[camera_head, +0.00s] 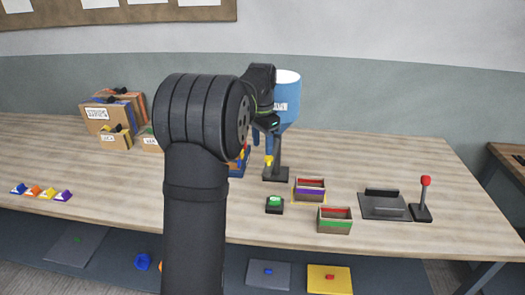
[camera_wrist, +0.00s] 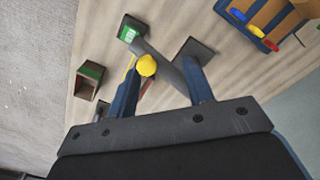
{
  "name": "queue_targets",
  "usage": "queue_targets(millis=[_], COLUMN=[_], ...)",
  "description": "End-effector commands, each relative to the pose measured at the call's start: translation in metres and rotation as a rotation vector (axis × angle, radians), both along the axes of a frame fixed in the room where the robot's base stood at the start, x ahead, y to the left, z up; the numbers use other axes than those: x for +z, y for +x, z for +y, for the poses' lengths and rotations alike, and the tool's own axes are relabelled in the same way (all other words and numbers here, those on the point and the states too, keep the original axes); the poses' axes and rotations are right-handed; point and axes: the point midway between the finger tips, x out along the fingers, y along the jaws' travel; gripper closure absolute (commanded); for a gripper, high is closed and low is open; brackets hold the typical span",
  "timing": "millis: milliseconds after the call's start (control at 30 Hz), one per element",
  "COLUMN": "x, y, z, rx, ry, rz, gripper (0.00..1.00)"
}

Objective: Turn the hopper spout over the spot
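The blue hopper (camera_head: 285,100) stands on a dark post and base (camera_head: 275,174), partly behind my arm. Its yellow spout end (camera_head: 269,160) hangs in front of the post; a rounded yellow end also shows in the wrist view (camera_wrist: 146,66). My gripper (camera_wrist: 163,92) is open, with one finger on each side of the yellow end, which lies close to the left finger. I cannot tell whether they touch. A purple-banded bin (camera_head: 309,191) stands within a yellow outline on the table. I cannot tell for certain which mark is the spot.
A black box with a green top (camera_head: 274,204) sits in front of the hopper base. A green-banded bin (camera_head: 334,221), a grey press-like fixture (camera_head: 384,205) and a red-knobbed lever (camera_head: 424,200) stand to the right. Cardboard boxes (camera_head: 110,112) stand at left.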

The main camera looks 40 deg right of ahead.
Motion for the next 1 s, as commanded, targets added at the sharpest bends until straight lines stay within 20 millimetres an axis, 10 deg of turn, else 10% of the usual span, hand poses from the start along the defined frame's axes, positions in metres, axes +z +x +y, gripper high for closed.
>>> queue_targets(millis=[1000], x=[0.140], y=[-0.019], z=[-0.006], rx=[1.411], ry=[0.012], rz=[0.001], gripper=[0.53])
